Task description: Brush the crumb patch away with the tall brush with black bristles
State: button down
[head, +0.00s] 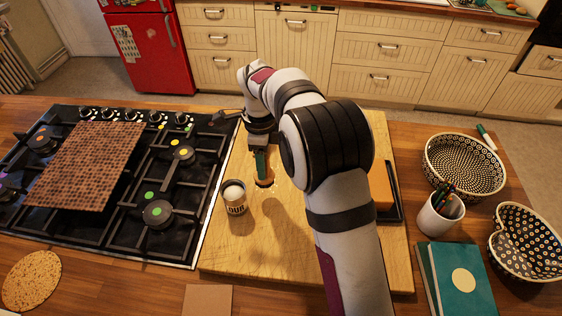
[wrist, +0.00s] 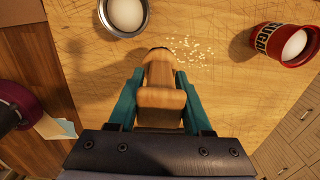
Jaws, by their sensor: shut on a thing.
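My gripper (wrist: 158,85) is shut on the wooden handle of a brush (wrist: 160,98). The teal fingers press on both sides of the handle. The brush also shows in the head view (head: 264,181), below my gripper (head: 261,160), over the wooden board. Its bristles are mostly hidden beneath the wood; a thin dark edge shows at its far end. The crumb patch (wrist: 188,52), pale scattered bits on the board, lies just beyond and to the right of the brush's end in the wrist view. I cannot tell whether the bristles touch the board.
A labelled canister (head: 235,198) stands left of the brush on the board (head: 225,256). A red sugar canister (wrist: 285,44) is right of the crumbs in the wrist view. The gas hob (head: 110,235) lies left; bowls (head: 463,166) and a pen cup (head: 440,215) stand right.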

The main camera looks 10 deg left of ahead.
aim_at(263, 183)
jog(key=shift+f, duration=2.5)
jog(key=shift+f, duration=0.55)
jog(key=shift+w, duration=4.9)
jog(key=shift+s, duration=1)
jog(key=shift+s, duration=4.9)
jog(key=shift+w, duration=5.85)
